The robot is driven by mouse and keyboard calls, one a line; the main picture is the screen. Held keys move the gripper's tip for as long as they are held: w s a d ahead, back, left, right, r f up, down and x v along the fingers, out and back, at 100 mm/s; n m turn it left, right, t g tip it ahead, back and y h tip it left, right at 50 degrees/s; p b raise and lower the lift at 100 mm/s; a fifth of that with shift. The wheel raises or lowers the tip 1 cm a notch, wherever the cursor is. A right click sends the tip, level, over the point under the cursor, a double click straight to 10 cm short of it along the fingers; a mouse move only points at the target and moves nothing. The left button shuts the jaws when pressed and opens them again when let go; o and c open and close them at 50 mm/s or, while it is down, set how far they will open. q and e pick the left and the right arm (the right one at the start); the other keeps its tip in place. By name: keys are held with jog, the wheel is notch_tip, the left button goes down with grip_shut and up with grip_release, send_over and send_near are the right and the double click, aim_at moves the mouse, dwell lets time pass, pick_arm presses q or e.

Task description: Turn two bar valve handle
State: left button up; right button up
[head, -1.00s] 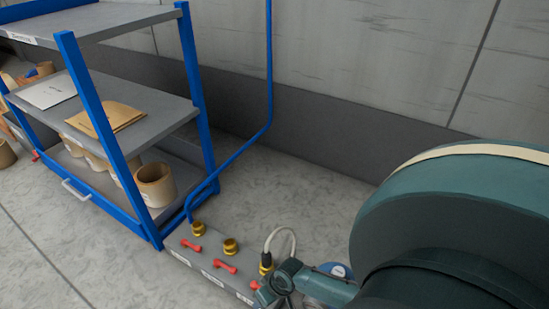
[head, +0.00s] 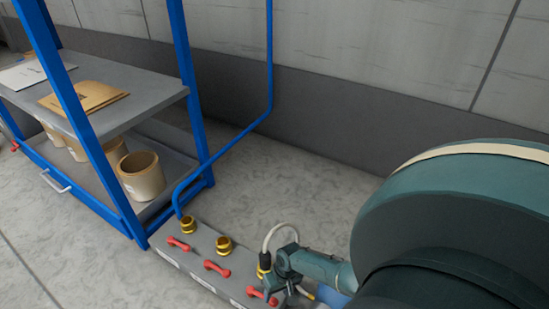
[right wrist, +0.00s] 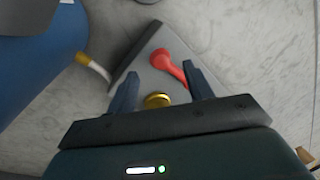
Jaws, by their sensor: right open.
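A grey valve block (head: 205,255) lies low by the floor in the head view, with red bar handles and brass fittings along its top. The red handles are the far one (head: 180,243), the middle one (head: 217,268) and the near one (head: 262,296). My right gripper (head: 287,288) is over the near end. In the right wrist view it is open (right wrist: 160,80), with one red handle (right wrist: 172,64) just beyond the fingertips, nearer the right finger. A brass fitting (right wrist: 157,100) shows between the fingers. Whether a finger touches the handle I cannot tell. My left gripper is not in view.
A white hose (head: 275,232) curves up from the near brass fitting, close to my gripper. A blue-framed shelf (head: 180,80) with tan pots (head: 140,178) stands at left. A blue pipe (head: 235,140) runs down to the block's far end. Floor behind the block is clear.

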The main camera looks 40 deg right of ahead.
jog(key=f, duration=0.1)
jog(key=f+b, duration=0.1)
jog(key=f, duration=0.1)
jog(key=f+b, duration=0.1)
jog(key=shift+w+a+f, duration=0.1)
jog(key=shift+a+f, duration=0.1)
jog(key=shift+a, duration=0.2)
jog(key=shift+a+f+b, duration=0.1)
jog(key=shift+f+b, duration=0.2)
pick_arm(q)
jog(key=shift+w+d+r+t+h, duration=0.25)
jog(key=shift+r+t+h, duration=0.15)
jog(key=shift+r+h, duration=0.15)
pick_arm(e)
jog(key=shift+c, duration=0.5)
grip_shut()
